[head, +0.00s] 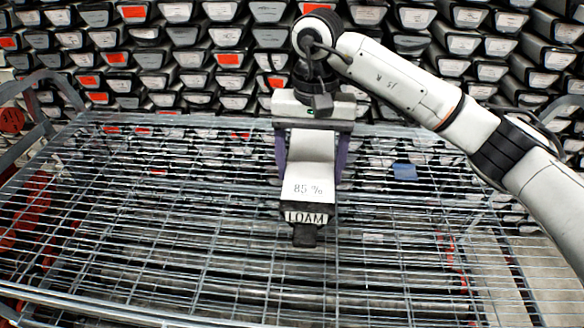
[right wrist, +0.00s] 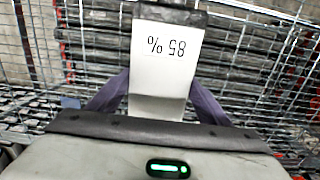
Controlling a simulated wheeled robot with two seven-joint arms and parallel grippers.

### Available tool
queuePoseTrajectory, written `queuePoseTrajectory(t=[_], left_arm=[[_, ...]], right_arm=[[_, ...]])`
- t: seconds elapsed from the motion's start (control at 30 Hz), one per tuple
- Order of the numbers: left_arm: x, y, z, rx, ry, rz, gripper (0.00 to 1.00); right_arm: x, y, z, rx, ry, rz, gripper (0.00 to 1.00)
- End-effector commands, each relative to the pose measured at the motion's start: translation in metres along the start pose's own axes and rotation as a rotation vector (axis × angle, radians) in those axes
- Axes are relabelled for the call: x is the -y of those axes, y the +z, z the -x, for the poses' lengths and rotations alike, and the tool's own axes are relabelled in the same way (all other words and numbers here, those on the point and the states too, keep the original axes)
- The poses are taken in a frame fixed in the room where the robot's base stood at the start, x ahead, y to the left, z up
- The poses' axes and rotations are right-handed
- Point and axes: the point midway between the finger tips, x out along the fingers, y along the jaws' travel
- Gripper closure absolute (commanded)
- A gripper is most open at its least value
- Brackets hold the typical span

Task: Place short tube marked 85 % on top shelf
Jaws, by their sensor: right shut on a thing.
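The short tube (head: 308,178) is white with a black end cap, marked "85 %" on its face and "LOAM" on the cap. My right gripper (head: 311,165) is shut on it, with a purple finger on each side. The tube is over the wire top shelf (head: 180,215), its capped end toward me. I cannot tell whether it touches the wires. In the right wrist view the tube (right wrist: 164,75) shows its "85 %" mark upside down between the purple fingers. My left gripper is not in view.
Stacked tubes with white and orange-labelled ends (head: 230,60) fill the wall behind the shelf. A small blue item (head: 405,171) shows to the right of the tube. The shelf's wires are bare to the left. Metal side rails (head: 45,75) rise at its left end.

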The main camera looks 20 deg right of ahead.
Motion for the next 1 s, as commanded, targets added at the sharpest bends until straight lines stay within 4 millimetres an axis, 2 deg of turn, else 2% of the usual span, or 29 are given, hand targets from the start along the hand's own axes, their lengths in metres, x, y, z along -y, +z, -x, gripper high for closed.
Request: queuePoseTrajectory(t=[0.2, 0.47, 0.7, 1.0], left_arm=[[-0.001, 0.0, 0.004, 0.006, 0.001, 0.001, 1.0], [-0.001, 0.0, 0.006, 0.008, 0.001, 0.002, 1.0], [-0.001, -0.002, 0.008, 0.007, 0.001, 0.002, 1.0], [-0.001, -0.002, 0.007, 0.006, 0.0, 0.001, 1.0]], right_arm=[[0.0, -0.002, -0.033, -0.002, -0.002, 0.0, 0.89], [0.001, -0.003, -0.05, -0.004, -0.003, -0.001, 0.89], [0.001, -0.004, -0.078, -0.003, -0.004, 0.0, 0.89], [0.001, -0.005, -0.082, -0.005, -0.004, 0.0, 0.89]])
